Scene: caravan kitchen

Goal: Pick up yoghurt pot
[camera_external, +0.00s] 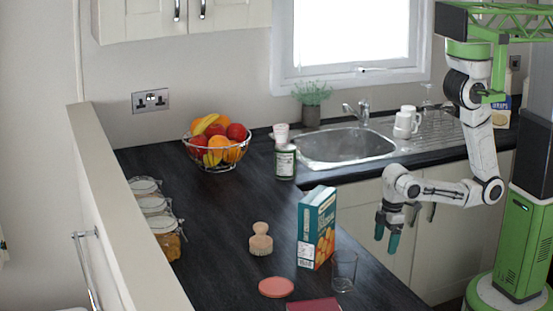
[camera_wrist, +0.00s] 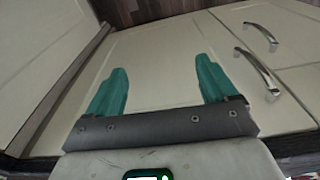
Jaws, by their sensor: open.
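A small pale pink and white pot (camera_external: 281,132), which looks like the yoghurt pot, shows at the back of the dark worktop, left of the sink. A dark jar with a pale label (camera_external: 285,162) stands in front of it and hides its lower part. My gripper (camera_external: 387,234) is open and empty, pointing down in front of the cupboards, to the right of the worktop and well away from the pot. In the wrist view its two teal fingers (camera_wrist: 160,75) are wide apart with only cupboard fronts beyond; no pot shows there.
The worktop (camera_external: 215,240) holds a fruit bowl (camera_external: 218,166), a scrubbing brush (camera_external: 261,240), a teal carton (camera_external: 317,228), a clear glass (camera_external: 343,270), a pink disc (camera_external: 276,287) and several glass jars (camera_external: 154,205). White mugs (camera_external: 406,122) stand by the sink (camera_external: 348,146).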

